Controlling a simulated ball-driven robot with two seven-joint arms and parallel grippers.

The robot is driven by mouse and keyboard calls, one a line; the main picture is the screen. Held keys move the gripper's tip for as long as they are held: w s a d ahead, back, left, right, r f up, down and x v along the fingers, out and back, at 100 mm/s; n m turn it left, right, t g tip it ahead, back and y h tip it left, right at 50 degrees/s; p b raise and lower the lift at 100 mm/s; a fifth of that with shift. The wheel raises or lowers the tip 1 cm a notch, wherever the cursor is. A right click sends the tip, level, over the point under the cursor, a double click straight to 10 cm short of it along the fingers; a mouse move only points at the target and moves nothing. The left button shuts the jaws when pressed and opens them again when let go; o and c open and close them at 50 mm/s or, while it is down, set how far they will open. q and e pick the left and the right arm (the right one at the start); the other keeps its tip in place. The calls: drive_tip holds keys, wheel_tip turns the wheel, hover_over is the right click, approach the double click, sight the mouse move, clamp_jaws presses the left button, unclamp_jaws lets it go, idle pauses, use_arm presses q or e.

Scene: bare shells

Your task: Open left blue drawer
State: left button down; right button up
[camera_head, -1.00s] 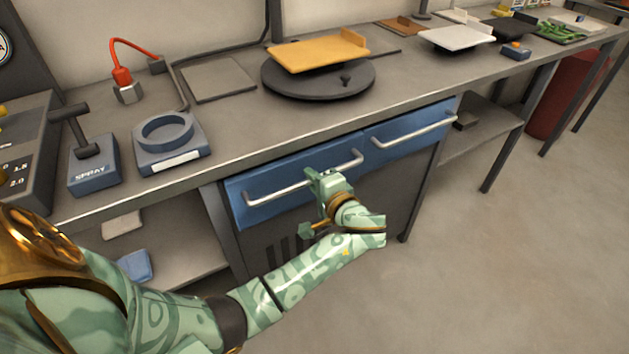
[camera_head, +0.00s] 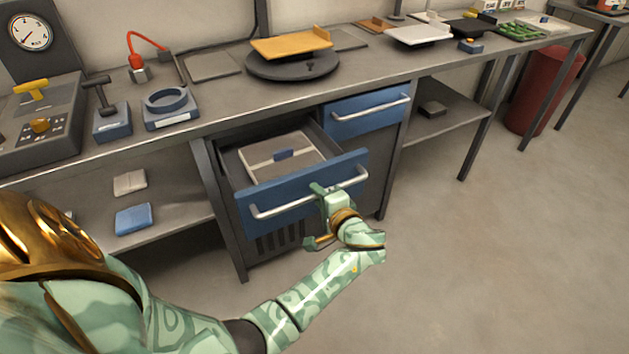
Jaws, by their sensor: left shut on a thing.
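The left blue drawer (camera_head: 290,190) is pulled out from the cabinet under the workbench. My left gripper (camera_head: 325,194) is shut on the drawer's silver bar handle (camera_head: 285,209), right of the handle's middle. The fingers partly hide the handle there. The right blue drawer (camera_head: 362,112) is closed, with its own bar handle. My right gripper is not in view.
Open shelves flank the cabinet. A red bin (camera_head: 542,92) stands at right. The floor in front is clear.

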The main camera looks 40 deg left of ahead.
use_arm(q)
drive_tip(key=shift+f+v, duration=0.2)
drive_tip(key=shift+v, duration=1)
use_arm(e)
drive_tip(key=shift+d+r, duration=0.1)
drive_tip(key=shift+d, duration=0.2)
use_arm(q)
drive_tip(key=c, duration=1.5)
unclamp_jaws()
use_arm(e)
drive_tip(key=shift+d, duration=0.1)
